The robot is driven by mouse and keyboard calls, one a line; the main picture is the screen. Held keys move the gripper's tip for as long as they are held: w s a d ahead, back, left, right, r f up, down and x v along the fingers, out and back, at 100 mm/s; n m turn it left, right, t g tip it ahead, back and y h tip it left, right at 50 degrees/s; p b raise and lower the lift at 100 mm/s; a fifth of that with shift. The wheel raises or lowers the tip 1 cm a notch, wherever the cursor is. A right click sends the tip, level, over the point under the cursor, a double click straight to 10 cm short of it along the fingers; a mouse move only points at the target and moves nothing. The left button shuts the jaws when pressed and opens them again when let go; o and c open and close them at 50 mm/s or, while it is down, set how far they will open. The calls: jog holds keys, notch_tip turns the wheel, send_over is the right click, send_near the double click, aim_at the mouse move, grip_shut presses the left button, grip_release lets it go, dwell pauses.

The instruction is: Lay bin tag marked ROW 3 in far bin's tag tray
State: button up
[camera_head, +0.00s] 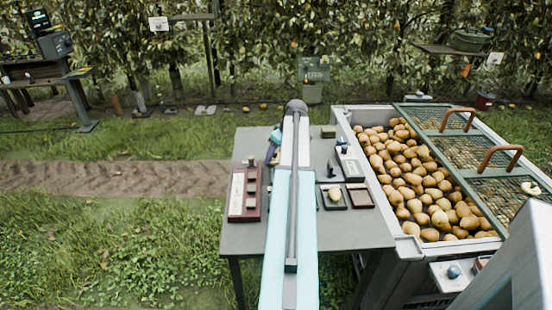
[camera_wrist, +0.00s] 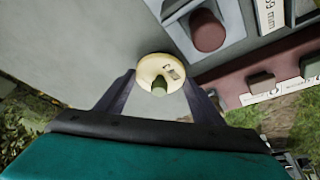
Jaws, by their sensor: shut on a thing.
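In the wrist view a round cream disc tag (camera_wrist: 155,68) with a dark marking and a greenish knob sits between the fingertips of my gripper (camera_wrist: 158,88). The gripper is shut on it. The marking is too small to read. In the camera on my body, my gripper (camera_head: 272,150) is over the far left part of the grey table, partly hidden by my arm; the tag cannot be made out there. A large bin (camera_head: 408,240) full of pears stands right of the table. I cannot tell which tray is the far bin's tag tray.
A dark red rack (camera_head: 237,216) with pale labels lies on the table's left; a red rack with pegs also shows in the wrist view (camera_wrist: 232,98). A dark tray (camera_head: 325,204) holding a pale object and a red-brown tray (camera_head: 360,196) lie right of my arm.

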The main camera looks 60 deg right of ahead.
jog(key=shift+f, duration=1)
jog(key=shift+f, duration=0.1)
jog(key=o, duration=1)
jog(key=shift+v, duration=6.1)
jog(key=shift+w, duration=0.15)
